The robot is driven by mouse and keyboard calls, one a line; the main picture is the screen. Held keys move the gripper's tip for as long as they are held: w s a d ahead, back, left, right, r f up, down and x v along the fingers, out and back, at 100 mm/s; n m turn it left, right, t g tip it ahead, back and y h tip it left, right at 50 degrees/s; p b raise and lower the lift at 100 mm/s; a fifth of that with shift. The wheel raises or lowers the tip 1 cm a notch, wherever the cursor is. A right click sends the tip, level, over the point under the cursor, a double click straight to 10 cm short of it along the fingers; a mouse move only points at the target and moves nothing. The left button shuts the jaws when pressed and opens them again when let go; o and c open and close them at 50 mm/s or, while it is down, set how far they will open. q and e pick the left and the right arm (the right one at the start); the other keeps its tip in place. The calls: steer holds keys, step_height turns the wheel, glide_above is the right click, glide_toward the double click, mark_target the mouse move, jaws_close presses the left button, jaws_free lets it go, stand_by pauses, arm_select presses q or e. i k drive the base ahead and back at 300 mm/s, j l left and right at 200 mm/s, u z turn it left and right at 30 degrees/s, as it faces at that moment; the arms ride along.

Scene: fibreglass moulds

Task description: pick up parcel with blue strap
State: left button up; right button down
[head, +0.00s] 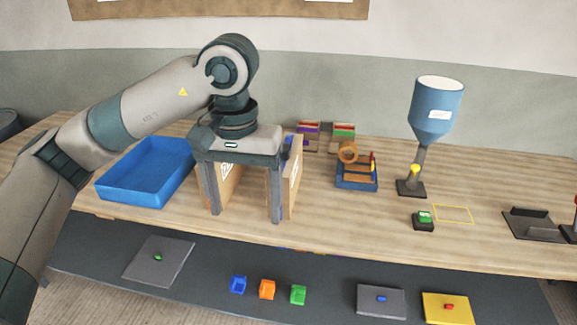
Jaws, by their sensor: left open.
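A tan cardboard parcel (293,196) with a white label stands on the wooden bench, partly hidden by my left gripper's right finger. A small blue patch, possibly a strap, shows near its top. A second tan cardboard parcel (227,187) with a printed label stands to its left, partly behind the gripper's left finger. No strap is visible on that one. My left gripper (245,214) points down in front of the parcels with its fingers wide apart. Nothing shows held between them; whether it touches either parcel cannot be told. My right gripper is out of view.
A blue tray (134,196) lies left of the parcels. Right of them are a blue-based fixture (356,184), a blue hopper (436,108) on a stand, and a green-button box (423,222). A lower dark surface (215,292) holds small coloured blocks and pads. The bench front centre-right is clear.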

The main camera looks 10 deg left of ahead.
mark_target(292, 171)
steer(key=i, duration=1.4)
